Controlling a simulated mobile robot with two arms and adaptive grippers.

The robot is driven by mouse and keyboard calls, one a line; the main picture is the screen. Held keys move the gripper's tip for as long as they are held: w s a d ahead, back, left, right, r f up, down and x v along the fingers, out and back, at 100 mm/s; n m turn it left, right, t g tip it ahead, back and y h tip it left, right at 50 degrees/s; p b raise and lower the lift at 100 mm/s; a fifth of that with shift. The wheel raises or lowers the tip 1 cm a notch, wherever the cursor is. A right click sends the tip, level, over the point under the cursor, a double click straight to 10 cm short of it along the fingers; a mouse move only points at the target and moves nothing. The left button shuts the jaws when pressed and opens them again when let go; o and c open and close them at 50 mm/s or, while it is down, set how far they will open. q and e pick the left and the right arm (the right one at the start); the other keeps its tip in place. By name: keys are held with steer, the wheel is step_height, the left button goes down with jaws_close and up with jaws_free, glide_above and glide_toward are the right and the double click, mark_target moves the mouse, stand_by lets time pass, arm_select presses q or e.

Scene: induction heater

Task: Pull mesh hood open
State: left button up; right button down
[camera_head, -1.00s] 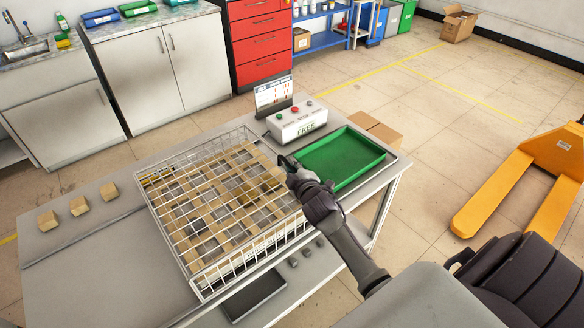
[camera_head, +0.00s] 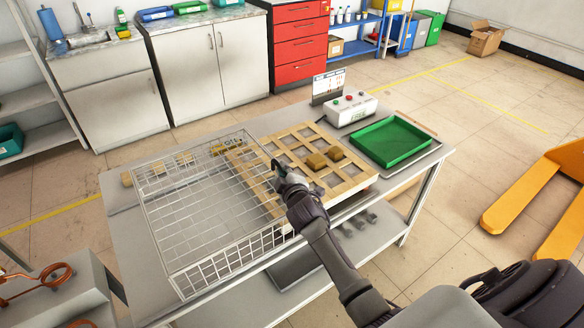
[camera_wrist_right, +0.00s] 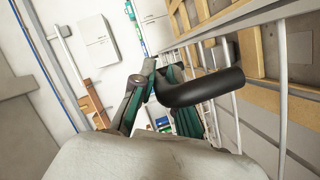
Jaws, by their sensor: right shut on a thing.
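The white wire mesh hood (camera_head: 205,228) stands on the left part of the grey table, slid off most of the wooden grid (camera_head: 349,183). The wooden grid lies largely uncovered, with a few brown blocks (camera_head: 317,161) on it. My right gripper (camera_head: 280,172) is at the hood's right side. In the right wrist view its fingers (camera_wrist_right: 150,85) are shut on the black hood handle (camera_wrist_right: 205,88). The handle is mostly hidden by the gripper in the head view. My left gripper is not in view.
A green tray (camera_head: 392,141) and a white control box (camera_head: 352,110) stand at the table's right end. A unit with copper coils (camera_head: 45,285) stands at lower left. A yellow pallet jack (camera_head: 530,195) is at right.

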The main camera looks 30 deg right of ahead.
steer(key=a, duration=0.3)
steer(key=shift+s+f, duration=0.1)
steer(key=shift+s, duration=0.05)
steer(key=shift+s+a+b, duration=0.1)
steer(key=shift+a+b, duration=0.3)
steer(key=shift+a, duration=0.7)
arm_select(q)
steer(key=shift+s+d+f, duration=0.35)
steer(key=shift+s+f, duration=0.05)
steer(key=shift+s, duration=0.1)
arm_select(e)
steer(key=c, duration=1.2)
jaws_free()
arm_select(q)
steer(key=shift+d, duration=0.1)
arm_select(e)
steer(key=v, duration=1.2)
